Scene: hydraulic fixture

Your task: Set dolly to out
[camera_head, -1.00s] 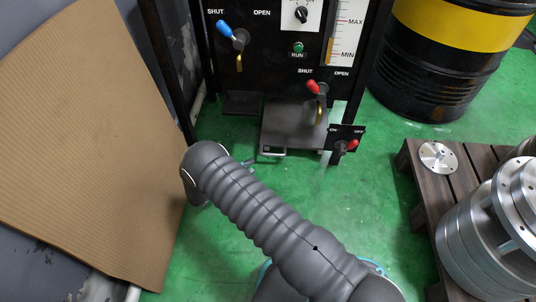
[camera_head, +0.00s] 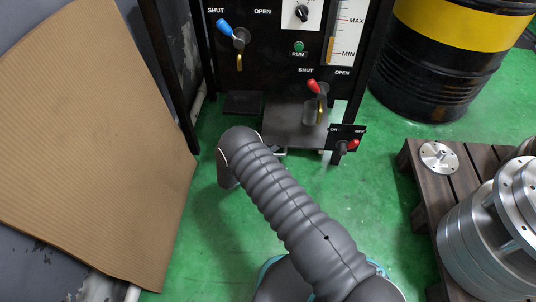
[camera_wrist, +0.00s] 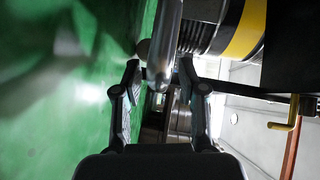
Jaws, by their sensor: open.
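The dolly (camera_head: 287,122) is a low dark platform at the foot of the black hydraulic panel in the head view. A pale bit of its front handle (camera_head: 280,153) shows below its front edge, partly hidden by my arm. In the wrist view my gripper (camera_wrist: 160,72) has its two fingers apart. A rounded grey metal bar, which looks like the dolly's handle (camera_wrist: 163,45), runs between the fingertips. I cannot tell whether either finger touches it. In the head view my gripper is hidden behind my arm.
The panel has a blue-handled valve (camera_head: 224,28), a red-handled valve (camera_head: 313,86) and a red ON/OFF lever (camera_head: 352,143) right of the dolly. A cardboard sheet (camera_head: 90,150) leans at left. A drum (camera_head: 440,60) and wooden pallet (camera_head: 408,160) stand right. Green floor is clear between.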

